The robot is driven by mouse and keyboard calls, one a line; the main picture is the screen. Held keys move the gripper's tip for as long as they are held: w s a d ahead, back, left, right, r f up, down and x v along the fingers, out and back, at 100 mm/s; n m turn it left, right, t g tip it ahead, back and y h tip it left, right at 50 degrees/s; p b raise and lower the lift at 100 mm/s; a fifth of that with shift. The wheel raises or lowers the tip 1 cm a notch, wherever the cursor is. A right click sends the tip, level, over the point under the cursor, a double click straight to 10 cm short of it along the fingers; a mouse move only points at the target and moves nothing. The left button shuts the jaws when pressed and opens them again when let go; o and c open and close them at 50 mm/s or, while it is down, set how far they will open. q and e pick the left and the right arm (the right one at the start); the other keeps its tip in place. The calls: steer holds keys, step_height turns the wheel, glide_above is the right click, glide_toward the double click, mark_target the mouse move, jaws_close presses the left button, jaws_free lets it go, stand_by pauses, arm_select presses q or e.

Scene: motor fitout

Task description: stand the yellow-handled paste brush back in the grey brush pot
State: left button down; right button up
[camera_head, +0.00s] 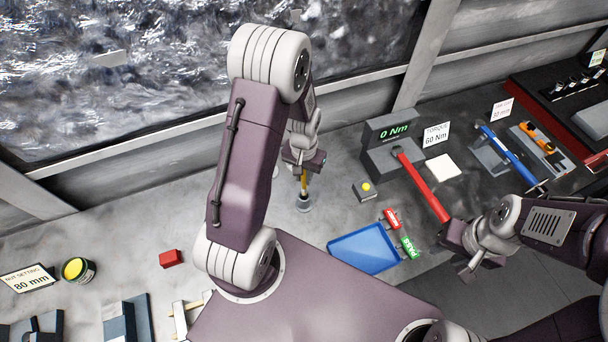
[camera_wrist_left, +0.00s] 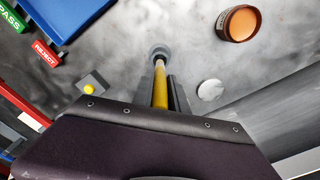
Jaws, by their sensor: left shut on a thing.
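The yellow-handled paste brush (camera_head: 304,184) is in my left gripper (camera_head: 303,168), which is shut on its handle.
A yellow-button box (camera_head: 366,190), blue tray (camera_head: 364,248) and red and green labels are to the right. A red block (camera_head: 171,258) lies left of my arm.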

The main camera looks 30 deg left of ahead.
mark_target(304, 186)
arm_select(q)
steer(key=shift+f+b, duration=2.9)
steer(key=shift+f, duration=0.8)
stand_by(0.7)
steer(key=c, duration=1.2)
jaws_free()
steer(key=shift+c, duration=0.2)
steer(key=shift+r, duration=0.1)
steer(key=shift+w+r, duration=0.1)
steer(key=shift+r, duration=0.25)
steer(key=r+b, duration=0.1)
steer(key=r, duration=0.7)
steer(key=shift+s+r, duration=0.15)
steer(key=shift+s, duration=0.05)
steer(key=shift+w, duration=0.1)
